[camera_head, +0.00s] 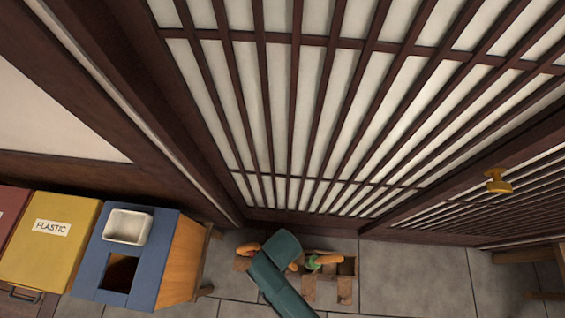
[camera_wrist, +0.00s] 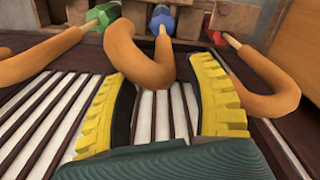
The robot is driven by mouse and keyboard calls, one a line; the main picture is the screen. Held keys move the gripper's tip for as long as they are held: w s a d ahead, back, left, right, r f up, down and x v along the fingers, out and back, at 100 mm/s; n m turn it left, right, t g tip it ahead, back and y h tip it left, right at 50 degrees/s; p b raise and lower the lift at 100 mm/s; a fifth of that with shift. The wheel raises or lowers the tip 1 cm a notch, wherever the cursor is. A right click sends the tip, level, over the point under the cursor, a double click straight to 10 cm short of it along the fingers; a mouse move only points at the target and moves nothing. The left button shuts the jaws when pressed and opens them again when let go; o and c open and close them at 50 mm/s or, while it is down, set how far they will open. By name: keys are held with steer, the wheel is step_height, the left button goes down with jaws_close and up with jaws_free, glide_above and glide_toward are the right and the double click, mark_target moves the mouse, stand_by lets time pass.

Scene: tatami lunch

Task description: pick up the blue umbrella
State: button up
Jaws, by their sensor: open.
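The blue umbrella (camera_wrist: 161,19) is in the upper middle of the wrist view, with its orange hooked handle (camera_wrist: 140,58) curving toward me. My gripper (camera_wrist: 163,75) is open, with a yellow-ridged finger on each side of that handle's bend. The handle lies at or just beyond the fingertips; I cannot tell whether it touches them. A green umbrella (camera_wrist: 98,17) is left of it and a red umbrella (camera_wrist: 217,38) right of it, both with similar orange handles. In the head view my dark green gripper and wrist (camera_head: 280,278) cover much of the umbrella stand, and I cannot make out the blue umbrella.
The wooden umbrella stand (camera_head: 345,268) stands on grey tiles by the slatted wall (camera_head: 310,120). The red umbrella's handle (camera_wrist: 275,85) lies close to my right finger. At left are a blue bin (camera_head: 90,265) with a white tray (camera_head: 128,226) and a yellow plastic bin (camera_head: 48,255).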

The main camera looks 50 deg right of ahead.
step_height(320, 180, down, 5)
steer(key=shift+w+a+f+b, duration=0.1)
steer(key=shift+w+a+b, duration=0.05)
steer(key=shift+b, duration=1.05)
jaws_close()
steer(key=shift+r, duration=0.2)
